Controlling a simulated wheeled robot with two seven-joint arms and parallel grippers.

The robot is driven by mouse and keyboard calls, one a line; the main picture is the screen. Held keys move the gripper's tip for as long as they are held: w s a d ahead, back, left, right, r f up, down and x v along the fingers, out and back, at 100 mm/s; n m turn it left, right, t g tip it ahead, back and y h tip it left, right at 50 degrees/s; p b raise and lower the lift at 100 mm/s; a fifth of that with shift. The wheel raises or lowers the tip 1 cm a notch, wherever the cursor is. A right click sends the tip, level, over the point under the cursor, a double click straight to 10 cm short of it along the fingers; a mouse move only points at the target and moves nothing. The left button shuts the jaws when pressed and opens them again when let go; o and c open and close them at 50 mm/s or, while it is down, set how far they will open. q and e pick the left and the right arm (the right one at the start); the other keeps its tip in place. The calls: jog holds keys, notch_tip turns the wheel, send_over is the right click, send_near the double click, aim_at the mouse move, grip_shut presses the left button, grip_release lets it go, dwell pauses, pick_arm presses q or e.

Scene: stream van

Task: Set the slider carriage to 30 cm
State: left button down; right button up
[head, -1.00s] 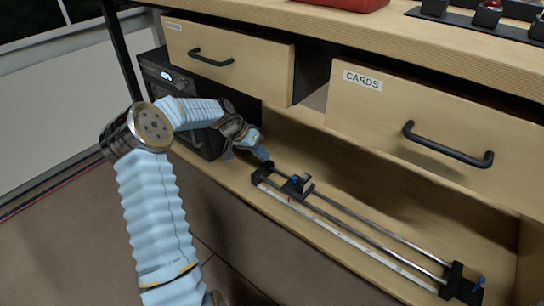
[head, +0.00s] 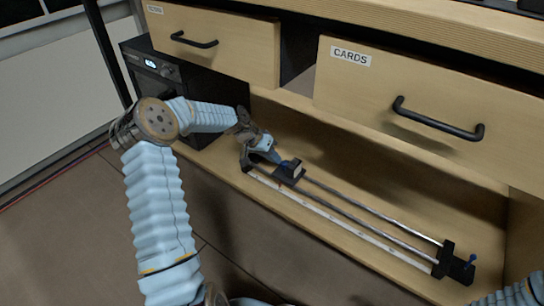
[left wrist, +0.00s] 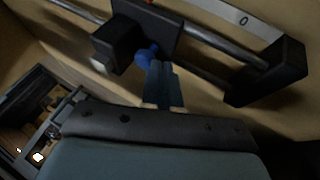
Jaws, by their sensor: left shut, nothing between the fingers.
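The slider lies on the lower shelf: two metal rails (head: 370,215) between black end blocks, with a white scale strip (head: 325,221) along the front. The black carriage (head: 290,171) sits near the left end block (head: 247,160). In the left wrist view the carriage (left wrist: 130,38) has a blue knob (left wrist: 148,54), and a "0" shows on the scale (left wrist: 243,19). My left gripper (head: 279,160) is shut and empty beside the carriage, on its left side. Its fingertips (left wrist: 160,70) are right at the knob; I cannot tell whether they touch. My right gripper is out of view.
Drawers, one labelled CARDS (head: 400,105), hang above the slider. A black device (head: 175,90) stands to the left on the shelf. The rails right of the carriage are clear.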

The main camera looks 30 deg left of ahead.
pick_arm(q)
jog(key=s+d+b, duration=0.1)
jog(key=d+b, duration=0.1)
jog(key=d, duration=1.8)
jog(key=shift+s, duration=0.25)
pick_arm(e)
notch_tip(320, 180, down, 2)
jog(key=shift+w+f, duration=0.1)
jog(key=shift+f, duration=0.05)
pick_arm(q)
jog(key=shift+a, duration=0.15)
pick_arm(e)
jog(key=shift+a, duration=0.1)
